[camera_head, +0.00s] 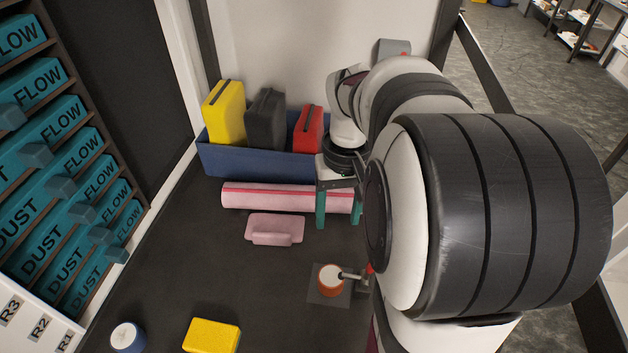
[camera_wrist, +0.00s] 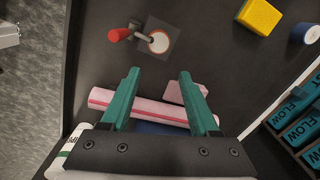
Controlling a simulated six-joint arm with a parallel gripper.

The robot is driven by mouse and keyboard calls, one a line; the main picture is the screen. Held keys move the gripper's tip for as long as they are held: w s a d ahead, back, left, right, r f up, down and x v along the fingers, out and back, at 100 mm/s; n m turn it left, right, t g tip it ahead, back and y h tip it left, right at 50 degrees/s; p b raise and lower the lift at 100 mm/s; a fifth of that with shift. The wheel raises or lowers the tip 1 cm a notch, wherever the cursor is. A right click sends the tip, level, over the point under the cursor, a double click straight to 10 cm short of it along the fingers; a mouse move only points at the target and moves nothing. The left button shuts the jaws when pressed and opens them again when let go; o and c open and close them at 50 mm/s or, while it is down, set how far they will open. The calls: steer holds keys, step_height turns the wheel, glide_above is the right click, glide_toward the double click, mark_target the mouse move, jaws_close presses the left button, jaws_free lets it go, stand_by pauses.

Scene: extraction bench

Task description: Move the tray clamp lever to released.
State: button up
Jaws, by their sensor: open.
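The clamp lever (camera_head: 349,275) is a short metal arm beside a white-topped orange round piece (camera_head: 330,279) on a dark square plate (camera_head: 317,297). In the wrist view the lever (camera_wrist: 139,34) ends in a red handle (camera_wrist: 119,35), pointing left away from the round piece (camera_wrist: 158,41). In the head view my arm partly hides the handle. My gripper (camera_head: 339,220) has teal fingers, is open and empty, and hangs near the pink roll, farther back than the lever. In the wrist view the lever lies beyond the fingertips (camera_wrist: 158,74), apart from them.
A pink roll (camera_head: 270,197) and pink block (camera_head: 273,230) lie near my gripper. A blue bin (camera_head: 235,160) behind holds yellow, black and red cases. A yellow block (camera_head: 211,335) and blue-white roll (camera_head: 128,337) stand at the front left. Teal drawers (camera_head: 60,190) line the left.

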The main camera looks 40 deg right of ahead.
steer(key=s+d+r+n, duration=0.3)
steer(key=s+d+r, duration=0.1)
steer(key=s+d, duration=0.25)
steer(key=f, duration=0.5)
steer(key=a+f, duration=0.1)
steer(key=f, duration=1)
steer(key=shift+w+a, duration=0.15)
steer(key=shift+w, duration=0.1)
jaws_close()
